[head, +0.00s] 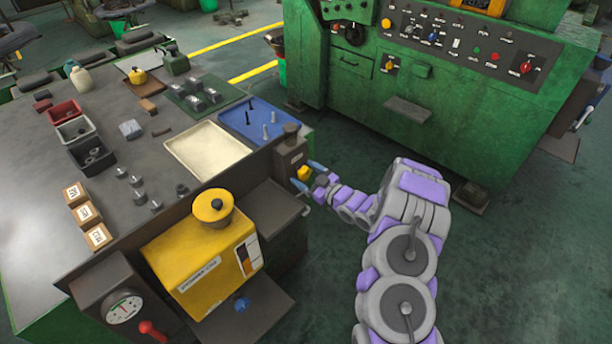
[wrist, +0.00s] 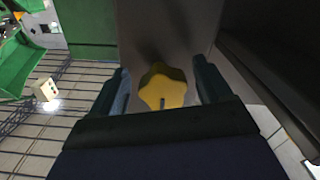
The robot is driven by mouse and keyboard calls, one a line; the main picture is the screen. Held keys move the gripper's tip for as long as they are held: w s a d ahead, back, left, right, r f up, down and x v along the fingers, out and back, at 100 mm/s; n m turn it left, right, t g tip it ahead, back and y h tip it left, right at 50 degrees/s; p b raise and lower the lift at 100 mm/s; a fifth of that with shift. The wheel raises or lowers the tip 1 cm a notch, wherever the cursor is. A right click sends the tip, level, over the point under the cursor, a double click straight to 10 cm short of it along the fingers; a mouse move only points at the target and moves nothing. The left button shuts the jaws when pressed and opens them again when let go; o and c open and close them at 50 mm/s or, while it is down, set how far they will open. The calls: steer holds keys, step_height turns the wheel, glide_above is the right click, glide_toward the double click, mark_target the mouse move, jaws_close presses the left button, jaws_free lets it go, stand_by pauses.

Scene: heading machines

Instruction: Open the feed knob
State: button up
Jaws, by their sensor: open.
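A yellow lobed knob (head: 304,173) sits on the side of a small grey box (head: 290,152) at the bench's right edge. In the wrist view the knob (wrist: 162,88) shows face-on against a grey panel, with a short dark mark near its lower edge. No label that names it as the feed knob can be read. My gripper (head: 307,177) is open, with its bluish fingers on either side of the knob. In the wrist view gaps show between the knob and both fingers of my gripper (wrist: 163,85). The knob's lower edge is close to the dark gripper body.
A yellow machine (head: 200,262) with a round cap stands on the bench front, beside a dark gauge box (head: 122,305) with a red lever. A blue tray (head: 258,120) and a cream tray (head: 207,150) lie behind. A green machine (head: 440,110) stands beyond. Open floor lies right.

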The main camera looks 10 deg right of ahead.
steer(key=shift+d, duration=0.1)
steer(key=shift+a, duration=0.3)
steer(key=c, duration=0.5)
steer(key=shift+d, duration=0.1)
steer(key=c, duration=0.5)
